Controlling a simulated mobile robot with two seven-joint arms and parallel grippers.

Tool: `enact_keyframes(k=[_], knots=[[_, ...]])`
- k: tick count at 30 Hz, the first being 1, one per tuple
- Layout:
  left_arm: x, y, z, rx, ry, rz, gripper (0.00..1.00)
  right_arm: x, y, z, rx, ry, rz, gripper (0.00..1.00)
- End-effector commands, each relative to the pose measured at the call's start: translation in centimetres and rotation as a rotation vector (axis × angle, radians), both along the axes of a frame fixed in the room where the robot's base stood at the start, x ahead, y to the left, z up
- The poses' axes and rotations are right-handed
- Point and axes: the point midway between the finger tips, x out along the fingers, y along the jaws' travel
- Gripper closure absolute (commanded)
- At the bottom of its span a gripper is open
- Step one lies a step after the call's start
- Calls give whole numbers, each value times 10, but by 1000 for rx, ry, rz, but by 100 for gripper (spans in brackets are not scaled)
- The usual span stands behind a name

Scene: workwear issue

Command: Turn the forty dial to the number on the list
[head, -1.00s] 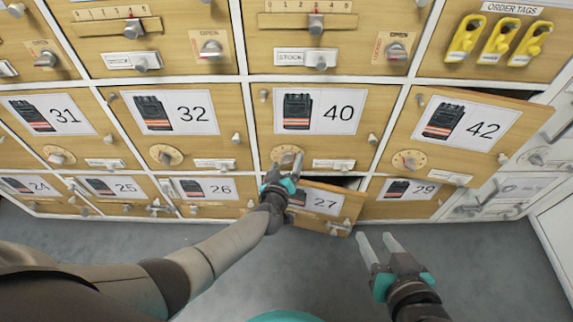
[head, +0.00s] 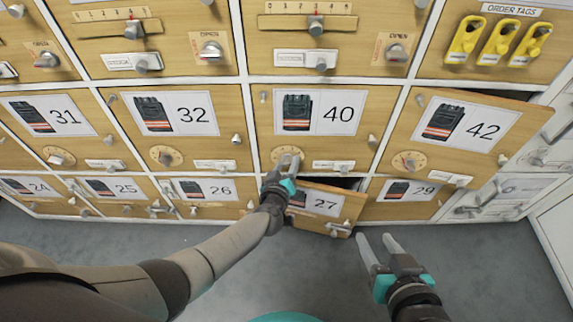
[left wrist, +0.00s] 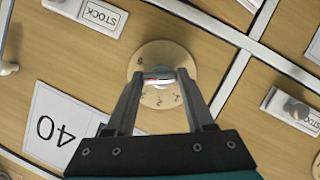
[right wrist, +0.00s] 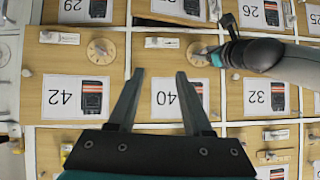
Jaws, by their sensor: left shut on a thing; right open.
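The forty dial is a round wooden disc with marks, at the lower left of the door labelled 40 (head: 325,112). My left gripper (head: 289,163) is at this dial in the head view. In the left wrist view the dial (left wrist: 164,57) sits between the fingertips, and my left gripper (left wrist: 158,78) is shut on its knob (left wrist: 158,76). The dial's numbers are small and partly covered. My right gripper (head: 377,245) is open and empty, low in front of the cabinet, apart from everything. No list is readable in these frames.
Doors 42 (head: 470,130) and 27 (head: 325,203) stand ajar. Similar dials sit on doors 32 (head: 166,156) and 42 (head: 410,163). Yellow order tags (head: 498,40) hang at the upper right. The grey floor (head: 330,275) in front is clear.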

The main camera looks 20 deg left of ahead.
Motion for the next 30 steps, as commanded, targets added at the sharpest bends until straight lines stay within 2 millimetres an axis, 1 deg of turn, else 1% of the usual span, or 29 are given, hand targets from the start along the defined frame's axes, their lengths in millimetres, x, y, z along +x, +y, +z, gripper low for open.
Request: enact_keyframes(k=[8, 13, 19, 24, 30], knots=[[-1, 1, -1, -9, -2, 1, 100, 2, 1, 1, 5, -14, -1, 50], [-1, 1, -2, -49, -13, 1, 100, 1, 9, -1, 37, -64, 8, 50], [-1, 2, -4, -135, -37, 1, 100, 4, 23, 4, 109, -187, 15, 50], [-1, 2, -4, -231, -66, 0, 100, 2, 35, 13, 192, -317, 14, 50], [-1, 3, -4, -346, -99, -2, 100, -3, 42, 24, 263, -429, 8, 50]])
